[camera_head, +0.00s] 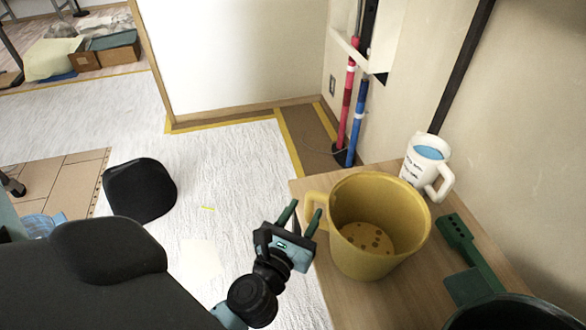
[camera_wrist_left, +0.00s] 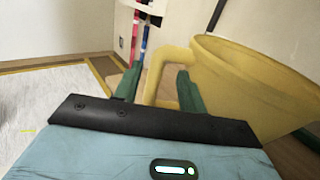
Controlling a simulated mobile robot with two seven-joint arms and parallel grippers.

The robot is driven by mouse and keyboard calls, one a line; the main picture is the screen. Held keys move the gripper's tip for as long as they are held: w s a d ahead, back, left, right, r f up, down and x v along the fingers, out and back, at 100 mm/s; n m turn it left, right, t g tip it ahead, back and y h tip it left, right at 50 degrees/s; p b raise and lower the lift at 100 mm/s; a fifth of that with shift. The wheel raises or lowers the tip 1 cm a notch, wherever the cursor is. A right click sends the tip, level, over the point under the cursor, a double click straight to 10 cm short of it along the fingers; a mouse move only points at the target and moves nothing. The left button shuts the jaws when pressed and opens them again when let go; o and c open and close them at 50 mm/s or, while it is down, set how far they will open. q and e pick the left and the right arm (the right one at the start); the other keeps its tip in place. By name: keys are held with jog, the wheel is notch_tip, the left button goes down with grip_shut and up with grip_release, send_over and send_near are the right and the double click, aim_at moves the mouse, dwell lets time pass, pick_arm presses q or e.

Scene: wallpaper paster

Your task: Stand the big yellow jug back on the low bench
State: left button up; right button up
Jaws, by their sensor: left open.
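The big yellow jug (camera_head: 362,258) stands upright on the light wooden low bench (camera_head: 349,306), its mouth facing up and brown spots showing on its inside bottom. Its handle (camera_head: 314,203) points left, over the bench's left edge. My left gripper (camera_head: 301,214) is open and empty at the handle. In the left wrist view the yellow handle (camera_wrist_left: 157,80) shows between the two green fingers of my left gripper (camera_wrist_left: 158,76), with the jug's body (camera_wrist_left: 245,85) to the right. I cannot tell whether the fingers touch the handle. My right gripper is not in view.
A white mug (camera_head: 424,168) stands behind the jug near the wall. A green tool (camera_head: 466,252) lies to its right, and a dark round rim (camera_head: 515,314) shows at the bottom right. Red (camera_head: 347,105) and blue (camera_head: 357,122) poles stand behind the bench.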

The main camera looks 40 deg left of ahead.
pick_arm(q)
jog(key=shift+s+d+b, duration=0.2)
jog(key=shift+s+d, duration=0.05)
jog(key=shift+s, duration=0.95)
jog(key=shift+s+d+b, duration=0.15)
jog(key=shift+s+d, duration=0.05)
jog(key=shift+s, duration=0.95)
